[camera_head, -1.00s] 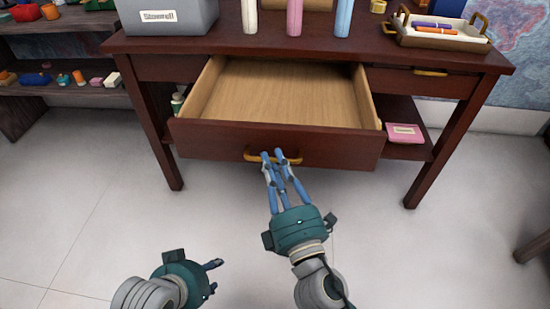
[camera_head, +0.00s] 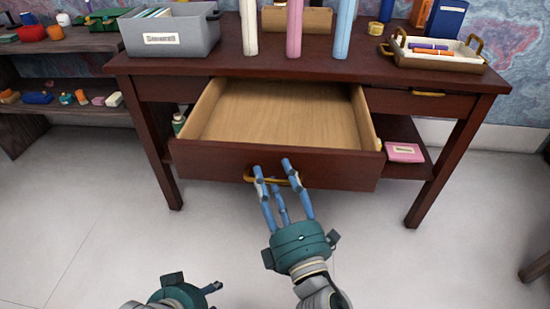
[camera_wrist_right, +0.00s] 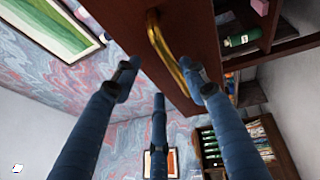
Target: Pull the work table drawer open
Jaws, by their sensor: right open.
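The work table (camera_head: 440,84) is dark reddish wood. Its middle drawer (camera_head: 225,163) stands far open, and its pale wooden inside (camera_head: 280,110) is empty. A brass handle (camera_head: 248,178) is on the drawer front; it also shows in the right wrist view (camera_wrist_right: 166,50). My right gripper (camera_head: 274,172) is open, its blue fingers spread at the handle and not closed on it. Whether a fingertip touches the handle I cannot tell. My left gripper (camera_head: 205,296) is at the bottom edge, away from the table, only partly in view.
A pink box (camera_head: 404,152) lies on the lower right shelf. A shelf unit (camera_head: 60,110) stands at left. The floor in front is clear.

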